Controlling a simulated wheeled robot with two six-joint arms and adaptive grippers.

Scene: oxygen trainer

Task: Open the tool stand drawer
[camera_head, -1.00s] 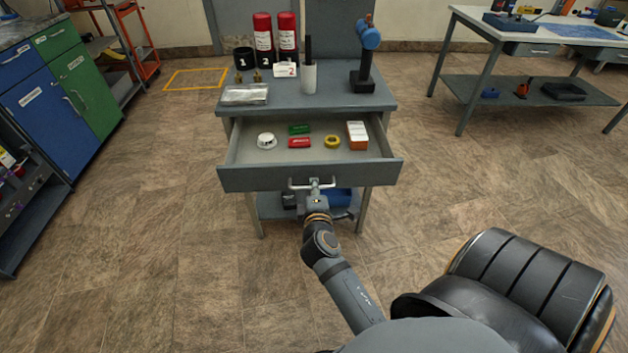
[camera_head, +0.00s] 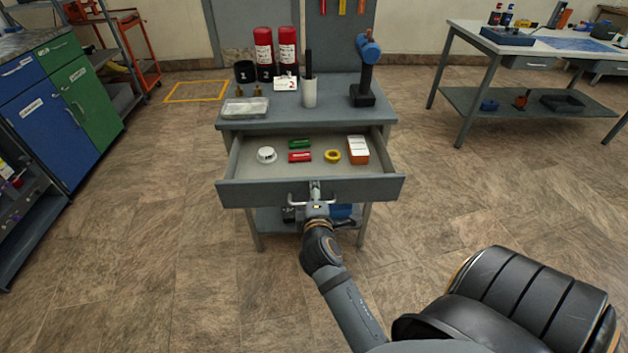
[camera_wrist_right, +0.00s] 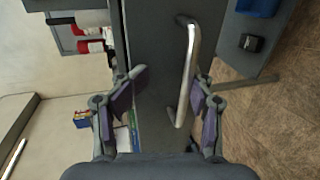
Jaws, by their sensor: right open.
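The tool stand drawer (camera_head: 250,195) is pulled out of the grey tool stand (camera_head: 240,125), and its inside shows. Its silver bar handle (camera_head: 296,202) is on the front panel. My right gripper (camera_head: 316,190) is at the middle of the handle. The handle's far end is near the drawer front. My left gripper is not in view.
The drawer holds a white round item (camera_head: 266,155), green and red pieces, a yellow ring (camera_head: 332,156) and an orange-white box (camera_head: 358,150). Red cylinders (camera_head: 263,50) and a blue-headed tool (camera_head: 366,70) stand on top.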

